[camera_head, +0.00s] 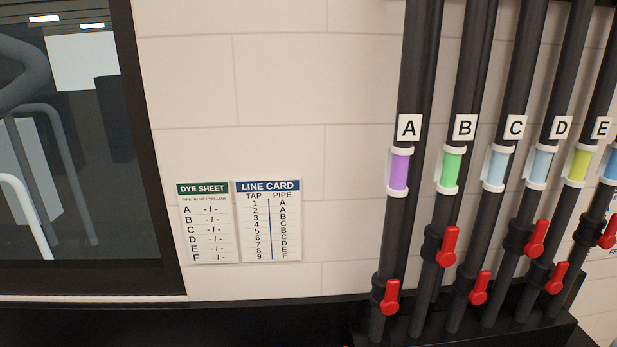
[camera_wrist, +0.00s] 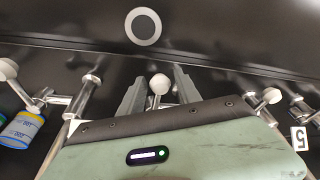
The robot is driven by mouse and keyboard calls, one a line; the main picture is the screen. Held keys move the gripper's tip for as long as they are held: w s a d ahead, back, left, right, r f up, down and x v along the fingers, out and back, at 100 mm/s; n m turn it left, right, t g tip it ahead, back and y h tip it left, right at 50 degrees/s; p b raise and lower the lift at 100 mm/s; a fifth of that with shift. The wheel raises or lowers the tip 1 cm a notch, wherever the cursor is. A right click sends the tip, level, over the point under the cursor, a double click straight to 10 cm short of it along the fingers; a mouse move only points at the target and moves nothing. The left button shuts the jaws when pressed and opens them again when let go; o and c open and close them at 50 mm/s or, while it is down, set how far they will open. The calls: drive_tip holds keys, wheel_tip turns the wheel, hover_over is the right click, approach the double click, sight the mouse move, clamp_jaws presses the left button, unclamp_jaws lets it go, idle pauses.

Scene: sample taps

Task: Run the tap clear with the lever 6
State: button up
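In the wrist view, my gripper (camera_wrist: 161,75) is open, with its two grey fingers apart. A lever with a white ball knob (camera_wrist: 160,84) shows between the fingers, with gaps on both sides; I cannot tell whether the knob is within their reach. No number 6 is readable there; a tag marked 5 (camera_wrist: 299,139) is at the right edge. Another white-knobbed lever (camera_wrist: 272,96) is right of the fingers, and one (camera_wrist: 8,69) is far left. In the head view, the line card (camera_head: 269,220) lists taps and pipes; tap 6 appears beside C. My gripper is not in the head view.
In the head view, pipe C's sight glass (camera_head: 496,168) is pale blue, A's (camera_head: 399,172) purple and B's (camera_head: 449,170) green. Red levers (camera_head: 447,246) sit on the pipes. The dye sheet (camera_head: 204,222) shows only dashes. A blue-and-yellow container (camera_wrist: 22,129) is at the wrist view's left.

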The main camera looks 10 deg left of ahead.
drive_tip(key=p+v, duration=0.8)
drive_tip(key=p, duration=0.4)
drive_tip(key=shift+p, duration=0.3)
